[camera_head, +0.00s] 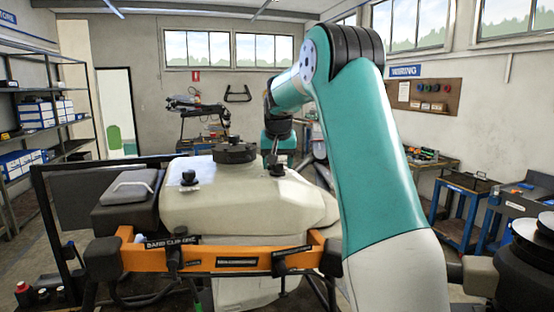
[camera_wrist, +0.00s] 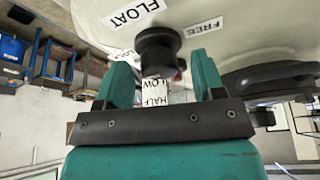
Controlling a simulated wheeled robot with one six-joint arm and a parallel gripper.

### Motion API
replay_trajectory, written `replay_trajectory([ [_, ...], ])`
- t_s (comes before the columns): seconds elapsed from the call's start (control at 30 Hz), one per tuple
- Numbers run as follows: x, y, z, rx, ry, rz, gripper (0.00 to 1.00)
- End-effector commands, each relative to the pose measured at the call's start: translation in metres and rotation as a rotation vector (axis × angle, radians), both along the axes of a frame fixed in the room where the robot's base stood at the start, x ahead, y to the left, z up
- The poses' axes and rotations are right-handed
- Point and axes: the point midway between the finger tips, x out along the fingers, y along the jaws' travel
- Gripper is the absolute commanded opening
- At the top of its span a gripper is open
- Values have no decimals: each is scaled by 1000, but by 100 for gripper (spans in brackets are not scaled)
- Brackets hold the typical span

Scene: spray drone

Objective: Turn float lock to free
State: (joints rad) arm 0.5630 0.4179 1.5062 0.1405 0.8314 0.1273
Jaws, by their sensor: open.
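The float lock is a round black knob (camera_wrist: 158,48) on the cream tank, seen upside down in the wrist view. A white FLOAT label (camera_wrist: 137,12) is above-left of it and a FREE label (camera_wrist: 203,27) above-right. My gripper (camera_wrist: 160,72) is open, its two teal fingers to either side of the knob's lower part. I cannot tell whether they touch it, or which way the knob points. In the head view, my gripper (camera_head: 272,158) is small, over the right side of the tank (camera_head: 230,205), beside the large black cap.
The large black cap (camera_head: 235,153) stands left of my gripper. Another small black knob (camera_head: 188,177) sits farther left on the tank. An orange bar (camera_head: 205,258) crosses the front. Blue carts (camera_head: 462,205) stand right; shelves (camera_head: 40,120) stand left.

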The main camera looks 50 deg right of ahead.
Motion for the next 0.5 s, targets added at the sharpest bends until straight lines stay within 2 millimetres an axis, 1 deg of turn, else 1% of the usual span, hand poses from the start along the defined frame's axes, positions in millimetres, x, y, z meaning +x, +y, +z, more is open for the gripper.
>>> replay_trajectory([
  [0.3, 1, -1, -4, -1, -1, 0, 63],
  [0.33, 1, -1, -4, -1, -1, 0, 60],
  [0.37, 1, -1, -4, -1, -1, 0, 53],
  [0.4, 1, -1, -4, -1, -1, 0, 44],
  [0.47, 1, -1, -3, -1, 0, 1, 30],
  [0.5, 1, -1, -3, -1, 0, 1, 21],
])
